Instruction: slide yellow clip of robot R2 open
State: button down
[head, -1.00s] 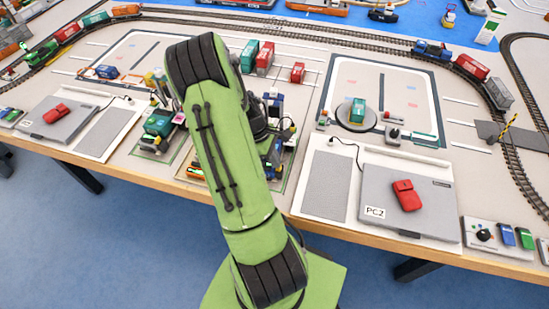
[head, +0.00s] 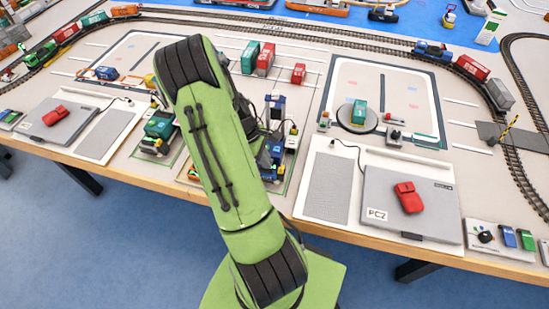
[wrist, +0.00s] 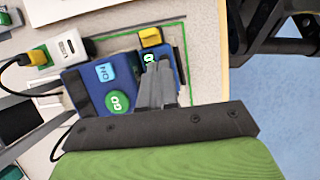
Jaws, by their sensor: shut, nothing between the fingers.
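In the wrist view a yellow clip (wrist: 150,37) sits at the far end of a blue unit (wrist: 88,85); no R2 label is readable. The unit carries a light blue button (wrist: 105,72) and a round green button (wrist: 117,103). My gripper (wrist: 157,70) is shut and empty, with its grey fingertips over the blue unit, a little short of the clip. I cannot tell if the fingertips touch the unit. In the head view my green arm hides the gripper and the clip; part of a blue machine (head: 271,155) shows right of the arm.
In the wrist view a yellow plug (wrist: 36,58) with a black cable lies left beside a white block (wrist: 71,46). A green vehicle (head: 158,130) stands left of my arm.

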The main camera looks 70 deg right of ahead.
jog(key=shift+w+d+r, duration=0.2)
jog(key=shift+w+r, duration=0.8)
jog(key=shift+r, duration=0.1)
jog(key=p+v, duration=0.2)
jog(key=v, duration=0.5)
jog(key=shift+s+a+r, duration=0.25)
jog(key=shift+r, duration=0.05)
